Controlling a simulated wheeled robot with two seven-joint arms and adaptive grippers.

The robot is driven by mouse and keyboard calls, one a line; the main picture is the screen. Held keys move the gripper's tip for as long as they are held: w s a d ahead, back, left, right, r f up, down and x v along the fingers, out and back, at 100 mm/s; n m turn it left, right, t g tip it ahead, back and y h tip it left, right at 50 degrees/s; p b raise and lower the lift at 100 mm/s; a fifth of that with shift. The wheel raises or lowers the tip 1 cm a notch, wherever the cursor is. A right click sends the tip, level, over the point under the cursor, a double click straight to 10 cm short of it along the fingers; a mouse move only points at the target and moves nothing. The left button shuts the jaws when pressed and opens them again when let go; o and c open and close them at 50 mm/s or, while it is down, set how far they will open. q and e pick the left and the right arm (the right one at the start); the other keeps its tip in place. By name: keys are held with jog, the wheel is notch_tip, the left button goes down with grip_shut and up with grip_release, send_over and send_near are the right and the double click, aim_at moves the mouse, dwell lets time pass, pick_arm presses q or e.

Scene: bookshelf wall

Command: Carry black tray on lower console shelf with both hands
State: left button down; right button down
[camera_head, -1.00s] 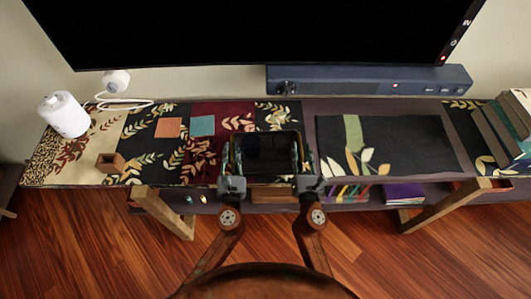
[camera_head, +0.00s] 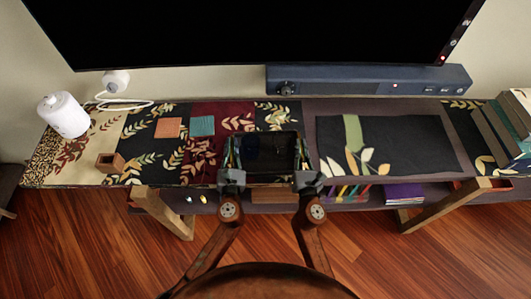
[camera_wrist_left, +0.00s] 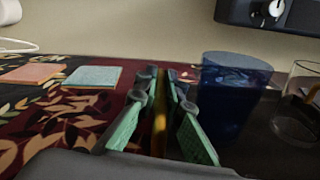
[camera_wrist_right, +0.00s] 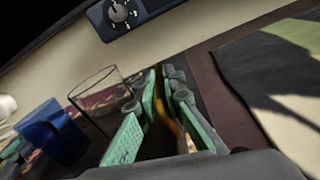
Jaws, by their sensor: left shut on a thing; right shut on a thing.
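The black tray (camera_head: 268,174) is near the front edge of the console top, between my two grippers. In the left wrist view, a blue cup (camera_wrist_left: 234,100) and a clear glass (camera_wrist_left: 299,108) stand on its dark surface; the right wrist view shows the blue cup (camera_wrist_right: 50,132) and glass (camera_wrist_right: 97,98) too. My left gripper (camera_head: 230,160) is shut on the tray's left side, with a brownish rim (camera_wrist_left: 160,125) between its green pads. My right gripper (camera_head: 304,158) is shut on the right side, also around a brownish rim (camera_wrist_right: 172,125). The gap under the tray is hidden.
A dark soundbar (camera_head: 370,80) stands behind, under the screen (camera_head: 250,30). Two coasters, orange (camera_head: 168,128) and teal (camera_head: 202,126), lie left of the tray. The lower shelf holds a purple book (camera_head: 403,194). A dark mat (camera_head: 385,145) lies bare at right.

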pick_arm(q)
jog(key=shift+r, duration=0.1)
pick_arm(e)
jog(key=shift+r, duration=0.15)
dwell(0.5)
